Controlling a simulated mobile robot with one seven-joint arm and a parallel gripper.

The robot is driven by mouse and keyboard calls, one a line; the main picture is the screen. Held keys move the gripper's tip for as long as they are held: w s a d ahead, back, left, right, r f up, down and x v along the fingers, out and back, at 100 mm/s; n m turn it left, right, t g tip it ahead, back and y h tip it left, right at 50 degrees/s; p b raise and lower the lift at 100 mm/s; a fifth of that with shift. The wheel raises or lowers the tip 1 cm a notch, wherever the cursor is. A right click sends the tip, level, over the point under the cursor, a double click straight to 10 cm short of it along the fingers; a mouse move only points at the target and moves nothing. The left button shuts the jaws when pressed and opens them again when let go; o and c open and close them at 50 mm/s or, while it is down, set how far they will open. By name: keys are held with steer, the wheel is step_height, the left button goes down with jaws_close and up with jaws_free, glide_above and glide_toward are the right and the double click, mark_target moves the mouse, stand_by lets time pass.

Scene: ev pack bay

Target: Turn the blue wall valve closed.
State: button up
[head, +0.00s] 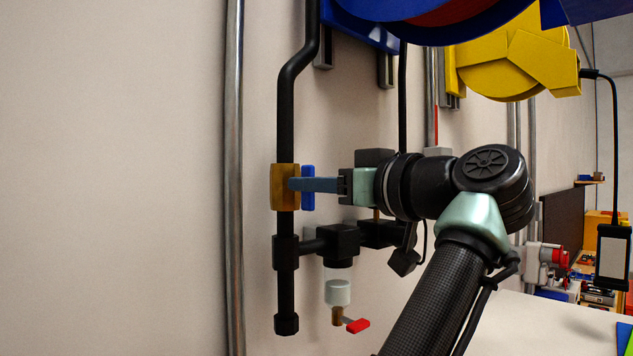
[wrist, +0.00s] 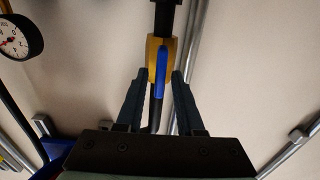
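The blue valve handle (head: 308,196) stands upright, in line with the black pipe, on a brass valve body (head: 284,187) at the centre-left of the head view. In the wrist view the blue handle (wrist: 161,75) lies between my two fingers, with the brass body (wrist: 153,51) behind it. In the wrist view my gripper (wrist: 160,75) is open, with a gap on each side of the handle. I see no contact.
The black pipe (head: 287,110) runs down the wall beside a metal conduit (head: 234,150). Below hang a filter bowl (head: 338,289) and a small red lever (head: 357,326). Blue and yellow reels (head: 510,65) sit above my arm. A gauge (wrist: 17,38) shows in the wrist view.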

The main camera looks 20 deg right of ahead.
jaws_close()
steer(key=shift+m, duration=0.3)
steer(key=m, duration=1.7)
steer(key=shift+w+d+f+b, duration=0.1)
steer(key=shift+d+f+b, duration=0.2)
steer(key=shift+b, duration=0.05)
steer(key=shift+m, duration=0.3)
steer(key=shift+o, duration=1.1)
jaws_free()
